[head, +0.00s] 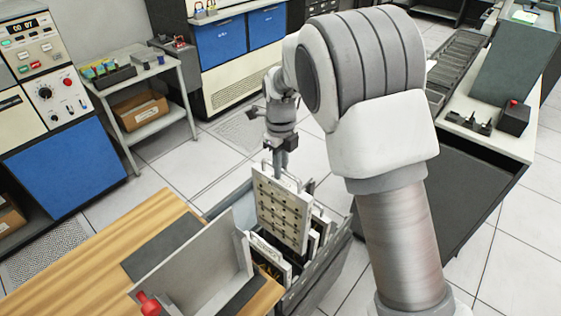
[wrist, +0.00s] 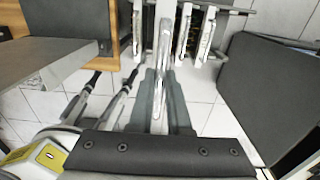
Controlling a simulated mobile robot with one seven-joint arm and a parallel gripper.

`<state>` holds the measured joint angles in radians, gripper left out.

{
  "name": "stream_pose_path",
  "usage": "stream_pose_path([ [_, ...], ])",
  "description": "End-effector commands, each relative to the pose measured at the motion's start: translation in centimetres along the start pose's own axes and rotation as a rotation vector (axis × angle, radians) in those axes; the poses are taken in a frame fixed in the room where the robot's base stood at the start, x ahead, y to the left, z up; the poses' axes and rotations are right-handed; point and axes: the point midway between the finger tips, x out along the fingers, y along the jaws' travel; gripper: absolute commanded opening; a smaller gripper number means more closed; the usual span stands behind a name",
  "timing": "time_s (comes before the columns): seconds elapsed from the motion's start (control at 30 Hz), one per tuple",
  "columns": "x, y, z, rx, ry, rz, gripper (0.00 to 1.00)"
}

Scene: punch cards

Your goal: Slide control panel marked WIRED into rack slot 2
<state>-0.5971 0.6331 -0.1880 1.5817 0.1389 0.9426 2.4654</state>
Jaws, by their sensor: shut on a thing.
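My gripper (head: 281,165) is shut on the top handle of an upright cream panel (head: 283,212) with rows of dark sockets and wiring. No WIRED mark is readable on it. The panel hangs over the grey rack (head: 325,268); its lower edge is hidden, so I cannot tell how deep it sits. In the wrist view my gripper (wrist: 158,88) is shut on the pale panel edge (wrist: 164,40). Other upright panels (wrist: 196,35) stand to its right there. A white panel with an unreadable label (head: 267,250) stands in front in the head view. Slot numbers are not readable.
A wooden table (head: 85,270) with a grey upright plate (head: 205,270) and a red knob (head: 149,303) lies left of the rack. A dark bench (head: 480,180) is on the right. A side cart (head: 160,120) stands farther back. Tiled floor is free between.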

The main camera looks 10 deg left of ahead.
Motion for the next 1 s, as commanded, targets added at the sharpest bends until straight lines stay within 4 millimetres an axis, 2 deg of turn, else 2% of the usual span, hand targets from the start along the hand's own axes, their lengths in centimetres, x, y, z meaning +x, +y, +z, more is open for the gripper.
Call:
stream_pose_path([
  [0.27, 1.3, -0.1, 0.1, 0.000, -0.006, -0.003, 0.00],
  [0.7, 5.2, -0.1, 0.2, -0.001, -0.006, -0.004, 0.00],
  [1.0, 5.4, -0.1, 0.2, 0.000, -0.006, -0.004, 0.00],
])
